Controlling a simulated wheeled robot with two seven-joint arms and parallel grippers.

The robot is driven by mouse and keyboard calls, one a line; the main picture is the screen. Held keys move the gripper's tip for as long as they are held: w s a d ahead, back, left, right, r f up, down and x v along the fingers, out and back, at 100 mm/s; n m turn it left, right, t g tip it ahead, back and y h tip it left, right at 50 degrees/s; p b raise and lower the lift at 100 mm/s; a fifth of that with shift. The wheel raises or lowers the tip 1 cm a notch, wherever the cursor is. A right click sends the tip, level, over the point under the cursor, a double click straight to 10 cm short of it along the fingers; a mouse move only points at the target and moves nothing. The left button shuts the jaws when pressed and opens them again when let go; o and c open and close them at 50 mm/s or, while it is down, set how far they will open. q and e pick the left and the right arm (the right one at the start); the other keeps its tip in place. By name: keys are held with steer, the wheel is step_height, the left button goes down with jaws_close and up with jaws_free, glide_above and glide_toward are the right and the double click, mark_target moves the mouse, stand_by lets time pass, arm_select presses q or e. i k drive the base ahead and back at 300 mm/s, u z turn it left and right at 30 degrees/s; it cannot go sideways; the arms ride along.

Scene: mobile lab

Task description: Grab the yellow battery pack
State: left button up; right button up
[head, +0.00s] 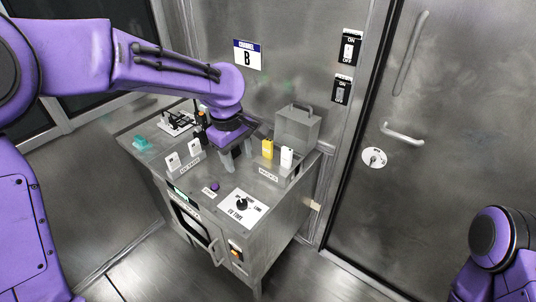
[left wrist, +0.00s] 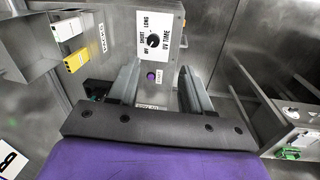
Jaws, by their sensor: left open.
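The yellow battery pack (head: 267,148) stands upright on the metal cabinet top, behind a small label plate. A white pack (head: 287,157) stands just to its right. In the left wrist view the yellow pack (left wrist: 76,60) is at the upper left, outside my fingers, with the white pack (left wrist: 68,25) next to it. My left gripper (head: 238,168) points down over the cabinet, left of the yellow pack. In the left wrist view its jaws (left wrist: 160,82) are apart with nothing held between them. My right gripper is not in view.
The metal cabinet (head: 262,241) carries a dial panel (head: 238,210), a purple button (head: 214,186), two white blocks (head: 184,155) at left and a teal item (head: 142,142). A grey handled box (head: 298,128) stands behind the packs. A wall is close behind; a door (head: 450,150) is at right.

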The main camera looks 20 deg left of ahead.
mark_target(267, 143)
steer(key=i, duration=1)
